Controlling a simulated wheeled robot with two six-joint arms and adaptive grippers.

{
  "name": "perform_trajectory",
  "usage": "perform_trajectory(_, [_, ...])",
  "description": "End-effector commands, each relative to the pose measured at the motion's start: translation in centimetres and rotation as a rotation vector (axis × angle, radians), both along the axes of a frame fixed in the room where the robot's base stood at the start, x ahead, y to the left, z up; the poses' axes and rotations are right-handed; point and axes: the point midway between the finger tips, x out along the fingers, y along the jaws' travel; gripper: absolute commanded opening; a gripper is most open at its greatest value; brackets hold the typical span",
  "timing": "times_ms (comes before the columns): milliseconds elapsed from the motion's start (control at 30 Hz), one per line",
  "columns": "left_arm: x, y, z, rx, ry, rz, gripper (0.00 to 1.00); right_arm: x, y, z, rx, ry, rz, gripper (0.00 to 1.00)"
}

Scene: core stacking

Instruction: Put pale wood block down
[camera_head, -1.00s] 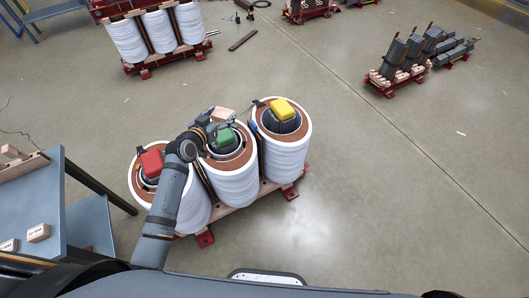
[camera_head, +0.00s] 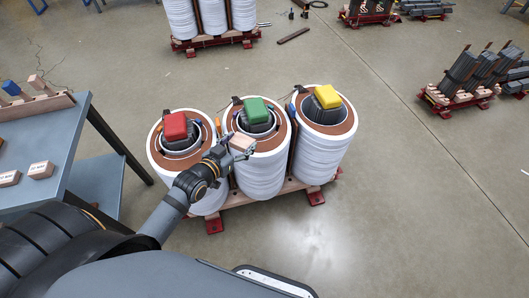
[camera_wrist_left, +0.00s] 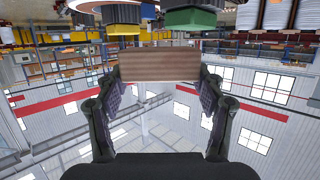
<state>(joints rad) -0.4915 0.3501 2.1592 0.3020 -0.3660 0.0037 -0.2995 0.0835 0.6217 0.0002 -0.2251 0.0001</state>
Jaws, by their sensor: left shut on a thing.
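The pale wood block (camera_head: 241,144) is held in my left gripper (camera_head: 229,148), in front of the coil assembly in the head view. In the left wrist view the block (camera_wrist_left: 159,66) sits between the two fingers of the left gripper (camera_wrist_left: 160,88), which are shut on it. The block appears just in front of the middle white coil (camera_head: 259,178), near its top rim; I cannot tell whether it touches. My right gripper is not in view.
Three white coils carry a red cap (camera_head: 175,126), a green cap (camera_head: 256,111) and a yellow cap (camera_head: 327,97). A blue-grey table (camera_head: 62,130) with several small blocks stands at the left. Open floor (camera_head: 400,200) lies to the right.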

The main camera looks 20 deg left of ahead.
Motion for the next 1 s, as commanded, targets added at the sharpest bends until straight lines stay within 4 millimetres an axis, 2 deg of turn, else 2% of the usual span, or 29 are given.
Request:
perform_trajectory(33, [1.6, -0.7, -1.6, -0.017, -0.007, 0.006, 0.36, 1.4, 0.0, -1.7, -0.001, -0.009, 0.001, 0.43])
perform_trajectory(100, [3.4, -1.6, -2.2, -0.014, -0.004, 0.005, 0.36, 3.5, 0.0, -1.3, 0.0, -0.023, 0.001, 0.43])
perform_trajectory(200, [5.9, -2.9, -3.4, -0.011, 0.0, 0.001, 0.36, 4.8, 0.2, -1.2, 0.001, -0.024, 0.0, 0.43])
perform_trajectory(300, [7.4, -3.6, -5.9, -0.008, 0.003, 0.0, 0.36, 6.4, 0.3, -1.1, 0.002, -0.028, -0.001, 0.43])
perform_trajectory(400, [8.6, -4.1, -7.3, -0.006, 0.002, 0.0, 0.36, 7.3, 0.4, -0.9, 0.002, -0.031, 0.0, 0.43])
perform_trajectory(667, [9.5, -4.5, -8.3, -0.003, 0.002, 0.0, 0.36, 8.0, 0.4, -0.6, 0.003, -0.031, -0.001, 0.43])
perform_trajectory(833, [9.8, -4.6, -11.2, -0.002, 0.005, 0.0, 0.36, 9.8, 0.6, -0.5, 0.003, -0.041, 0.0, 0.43])
perform_trajectory(1000, [9.8, -4.6, -11.7, -0.002, 0.0, 0.001, 0.36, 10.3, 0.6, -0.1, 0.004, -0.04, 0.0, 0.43])
